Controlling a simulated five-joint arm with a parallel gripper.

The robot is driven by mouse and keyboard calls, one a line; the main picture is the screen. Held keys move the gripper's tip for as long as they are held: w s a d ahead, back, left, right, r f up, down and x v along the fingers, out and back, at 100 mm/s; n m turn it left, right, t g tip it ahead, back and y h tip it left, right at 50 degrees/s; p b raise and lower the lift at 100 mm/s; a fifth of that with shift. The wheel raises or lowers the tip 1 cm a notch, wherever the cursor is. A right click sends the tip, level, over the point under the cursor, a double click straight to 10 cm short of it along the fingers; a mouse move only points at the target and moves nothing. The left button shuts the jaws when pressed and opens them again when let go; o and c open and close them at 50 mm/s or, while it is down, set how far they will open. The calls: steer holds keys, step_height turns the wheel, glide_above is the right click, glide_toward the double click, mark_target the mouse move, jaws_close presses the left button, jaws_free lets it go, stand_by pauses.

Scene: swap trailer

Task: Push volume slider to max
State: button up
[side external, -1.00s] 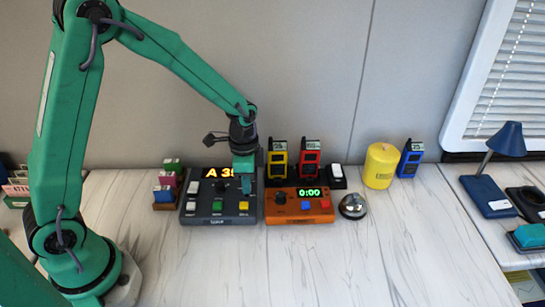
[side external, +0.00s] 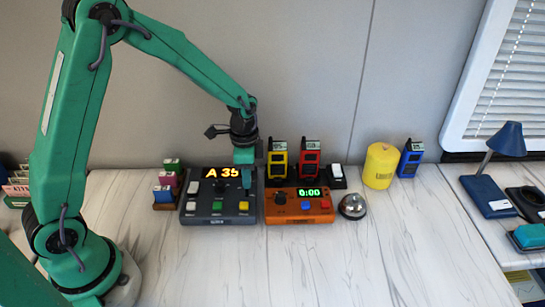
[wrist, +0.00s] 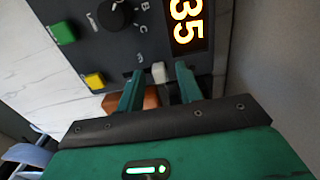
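A dark grey console (side external: 205,217) stands on the table and its orange display (side external: 221,173) reads "A 35". My gripper (side external: 248,185) points down over the console's right side. In the wrist view my gripper (wrist: 158,84) is open, with its two green fingers apart. A small light grey slider cap (wrist: 160,73) shows between and just beyond the fingertips, beside the display (wrist: 187,20). It looks clear of both fingers. In the side view my gripper hides this cap. A black knob (wrist: 117,13), a green button (wrist: 62,34) and a yellow button (wrist: 95,80) are on the same panel.
An orange timer box (side external: 285,218) reading "0:00" stands close right of the console, with a silver bell (side external: 352,206) beyond. Yellow (side external: 277,160) and red (side external: 310,160) handsets stand behind. Colored blocks (side external: 164,192) are at the left. The table front is clear.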

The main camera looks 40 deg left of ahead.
stand_by(0.3)
step_height(320, 180, up, 7)
steer(key=shift+r, duration=0.4)
stand_by(0.3)
steer(key=shift+r, duration=0.1)
steer(key=shift+s+r, duration=0.15)
steer(key=shift+r, duration=0.05)
steer(key=s+r+n+t, duration=0.2)
steer(key=s+r+n, duration=0.2)
steer(key=s, duration=0.5)
steer(key=s+a+r+n+t, duration=0.1)
steer(key=s+r+n+t, duration=0.2)
steer(key=s+r+n, duration=0.2)
steer(key=shift+s+r+t, duration=0.3)
steer(key=shift+s+r, duration=1.3)
steer(key=shift+s, duration=1.05)
steer(key=shift+a, duration=0.1)
steer(key=shift+c, duration=0.3)
